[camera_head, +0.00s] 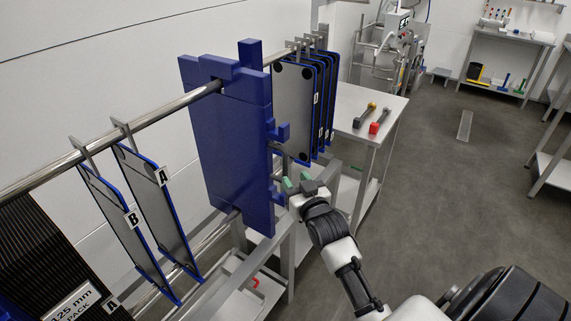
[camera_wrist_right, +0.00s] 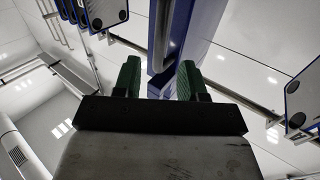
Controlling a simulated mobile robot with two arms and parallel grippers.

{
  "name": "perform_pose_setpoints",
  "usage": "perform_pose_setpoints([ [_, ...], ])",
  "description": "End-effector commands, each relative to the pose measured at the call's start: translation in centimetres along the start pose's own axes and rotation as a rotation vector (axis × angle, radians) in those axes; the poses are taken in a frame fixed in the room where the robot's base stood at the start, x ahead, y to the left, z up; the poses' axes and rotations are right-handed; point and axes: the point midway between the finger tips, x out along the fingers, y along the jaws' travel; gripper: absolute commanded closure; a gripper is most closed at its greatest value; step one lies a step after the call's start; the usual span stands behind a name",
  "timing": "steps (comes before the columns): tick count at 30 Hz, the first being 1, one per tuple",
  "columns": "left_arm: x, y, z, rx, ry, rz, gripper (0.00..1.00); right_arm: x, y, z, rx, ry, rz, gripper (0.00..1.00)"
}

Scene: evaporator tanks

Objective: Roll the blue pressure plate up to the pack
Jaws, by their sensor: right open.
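The blue pressure plate (camera_head: 225,135) hangs upright on the steel top rail (camera_head: 150,118) in the middle of the head view, with blue lugs along its right edge. The pack (camera_head: 30,240) is a dark ribbed stack at the lower left, with a label reading "125 mm PACK" (camera_head: 75,306). My right gripper (camera_head: 297,184), with green fingertips, is beside the plate's lower right edge. In the wrist view the right gripper (camera_wrist_right: 157,78) is open, with blue metal beyond its fingers. I cannot tell whether it touches the plate. My left gripper is not in view.
Thin plates A (camera_head: 155,205) and B (camera_head: 122,220) hang between the pressure plate and the pack. Several more thin plates (camera_head: 293,105) hang right of it. A steel table (camera_head: 350,98) bears two hand tools. Floor at right is mostly open.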

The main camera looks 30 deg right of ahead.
Motion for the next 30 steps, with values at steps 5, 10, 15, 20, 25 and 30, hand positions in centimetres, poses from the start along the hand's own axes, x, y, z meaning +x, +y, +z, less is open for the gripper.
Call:
perform_pose_setpoints([
  [5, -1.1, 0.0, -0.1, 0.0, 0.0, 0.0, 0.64, 3.4, 0.0, -0.3, 0.0, 0.0, 0.0, 0.58],
  [10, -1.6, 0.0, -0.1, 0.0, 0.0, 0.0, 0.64, 5.7, 0.0, -0.1, -0.001, -0.001, -0.001, 0.58],
  [15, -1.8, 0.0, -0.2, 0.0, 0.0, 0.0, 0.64, 6.9, 0.0, 0.0, -0.001, -0.001, 0.0, 0.58],
  [20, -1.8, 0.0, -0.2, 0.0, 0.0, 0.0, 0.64, 7.2, 0.0, 0.1, -0.001, -0.002, 0.0, 0.58],
  [25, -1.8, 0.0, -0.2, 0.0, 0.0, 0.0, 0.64, 7.2, 0.0, 0.1, -0.001, -0.002, 0.0, 0.58],
  [30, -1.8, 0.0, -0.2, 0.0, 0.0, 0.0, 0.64, 7.2, 0.0, 0.1, -0.001, -0.002, 0.0, 0.81],
])
